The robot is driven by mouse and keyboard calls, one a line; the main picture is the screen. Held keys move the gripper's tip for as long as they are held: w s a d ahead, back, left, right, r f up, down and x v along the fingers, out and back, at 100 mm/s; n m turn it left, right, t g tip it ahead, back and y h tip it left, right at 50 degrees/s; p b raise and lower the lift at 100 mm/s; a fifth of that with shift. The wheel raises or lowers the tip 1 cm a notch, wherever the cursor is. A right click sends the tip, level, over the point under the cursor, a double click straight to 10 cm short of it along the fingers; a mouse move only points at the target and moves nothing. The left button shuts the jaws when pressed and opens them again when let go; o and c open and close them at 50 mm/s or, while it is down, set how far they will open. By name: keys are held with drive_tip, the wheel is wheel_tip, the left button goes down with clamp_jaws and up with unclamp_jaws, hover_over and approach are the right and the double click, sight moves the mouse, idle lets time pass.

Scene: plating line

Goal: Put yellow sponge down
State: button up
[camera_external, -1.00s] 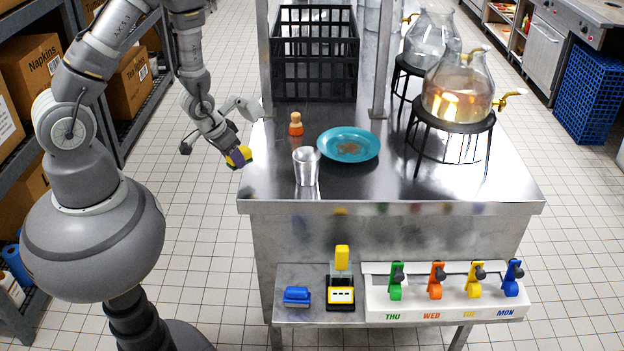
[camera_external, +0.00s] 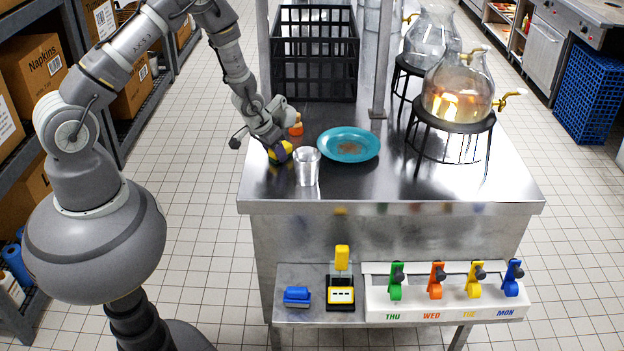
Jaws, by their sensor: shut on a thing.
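The yellow sponge (camera_external: 285,149) is held between the fingers of my gripper (camera_external: 279,153), which is shut on it. The sponge is over the left part of the steel table (camera_external: 420,185), just left of the clear cup (camera_external: 307,168). I cannot tell whether it touches the tabletop. My gripper covers part of the sponge.
A teal plate (camera_external: 348,144) with a brown smear lies right of the cup. A small orange-capped bottle (camera_external: 296,127) stands behind my gripper, partly hidden. A black crate (camera_external: 314,60) and glass dispensers (camera_external: 457,90) on stands are further back. The front tabletop is clear.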

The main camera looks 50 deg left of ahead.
drive_tip(key=shift+f, duration=0.1)
drive_tip(key=o, duration=1)
drive_tip(key=shift+o, duration=0.2)
